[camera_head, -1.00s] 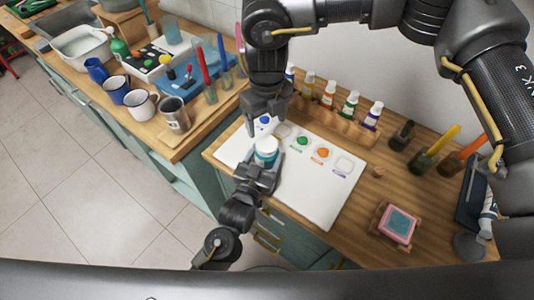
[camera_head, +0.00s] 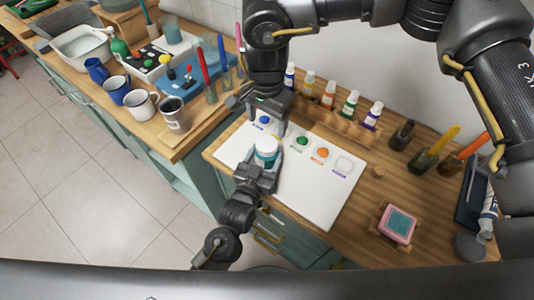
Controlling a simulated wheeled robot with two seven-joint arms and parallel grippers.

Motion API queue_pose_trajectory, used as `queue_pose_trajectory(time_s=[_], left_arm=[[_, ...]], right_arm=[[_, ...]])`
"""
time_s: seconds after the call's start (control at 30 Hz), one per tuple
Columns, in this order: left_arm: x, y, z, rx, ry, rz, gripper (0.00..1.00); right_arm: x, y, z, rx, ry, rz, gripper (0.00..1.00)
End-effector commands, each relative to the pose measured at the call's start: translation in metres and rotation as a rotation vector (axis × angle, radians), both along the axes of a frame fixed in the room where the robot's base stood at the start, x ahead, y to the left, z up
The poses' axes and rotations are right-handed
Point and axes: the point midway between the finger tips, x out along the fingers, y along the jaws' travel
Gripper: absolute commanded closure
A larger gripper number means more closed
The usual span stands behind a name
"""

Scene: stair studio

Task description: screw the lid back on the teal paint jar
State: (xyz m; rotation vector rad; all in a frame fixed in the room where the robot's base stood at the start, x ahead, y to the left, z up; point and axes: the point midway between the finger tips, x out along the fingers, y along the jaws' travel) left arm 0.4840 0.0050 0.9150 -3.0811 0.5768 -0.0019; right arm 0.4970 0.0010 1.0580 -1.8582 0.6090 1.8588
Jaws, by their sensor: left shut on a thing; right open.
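The teal paint jar (camera_head: 266,159) stands upright near the front edge of the white board (camera_head: 318,200). A white lid (camera_head: 267,146) shows on top of it; whether it is threaded tight cannot be told. My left gripper (camera_head: 261,166) is shut on the jar from the front and hides its lower part. My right gripper (camera_head: 267,124) points down just behind and above the jar. Its fingers are apart and empty, clear of the lid as far as I can see.
Blue, green and orange paint spots lie on the board. A rack of paint bottles (camera_head: 350,104) stands behind it. A pink-framed teal pad (camera_head: 398,224) and brush jars (camera_head: 424,160) are at right.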

Motion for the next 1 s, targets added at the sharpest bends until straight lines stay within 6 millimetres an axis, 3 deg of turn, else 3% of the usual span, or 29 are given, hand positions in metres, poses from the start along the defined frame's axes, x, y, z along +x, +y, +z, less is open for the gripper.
queue_pose_trajectory(time_s=[0.43, 0.8, 1.0], left_arm=[[0.000, 0.000, 0.000, 0.001, 0.001, 0.000, 1.00], [0.000, 0.000, 0.000, 0.000, 0.001, 0.000, 1.00], [0.000, 0.000, 0.000, 0.001, 0.001, 0.000, 1.00]], right_arm=[[0.000, 0.000, -0.006, -0.001, 0.001, 0.006, 0.28], [-0.001, 0.000, -0.057, 0.000, 0.003, 0.005, 0.28], [0.000, 0.000, -0.075, 0.000, 0.001, 0.005, 0.28]])
